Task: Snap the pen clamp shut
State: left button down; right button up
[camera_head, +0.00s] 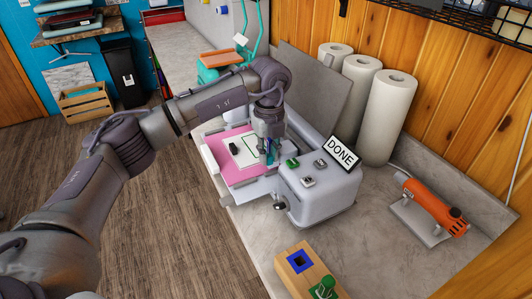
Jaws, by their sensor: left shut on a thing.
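A grey cutting machine (315,195) stands on the counter with a pink mat (219,150) and a white sheet (240,152) on its bed. My left gripper (271,157) points down over the machine, at the right edge of the sheet. Its fingers are shut on a small teal part there, which looks like the pen clamp. The fingers hide most of it, so I cannot tell how the clamp sits. My right gripper is not in view.
A "DONE" display (341,153) stands on the machine, beside buttons (308,181). Paper rolls (388,115) stand behind it. An orange tool (435,207) lies at the right. A wooden block (304,270) with a blue square and a green item (323,287) is at the front.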

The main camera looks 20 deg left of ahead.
aim_at(269, 156)
pick_arm(q)
jog(key=c, duration=1)
grip_release()
jog(key=shift+c, duration=0.2)
jog(key=shift+r, duration=0.15)
notch_tip(269, 156, up, 12)
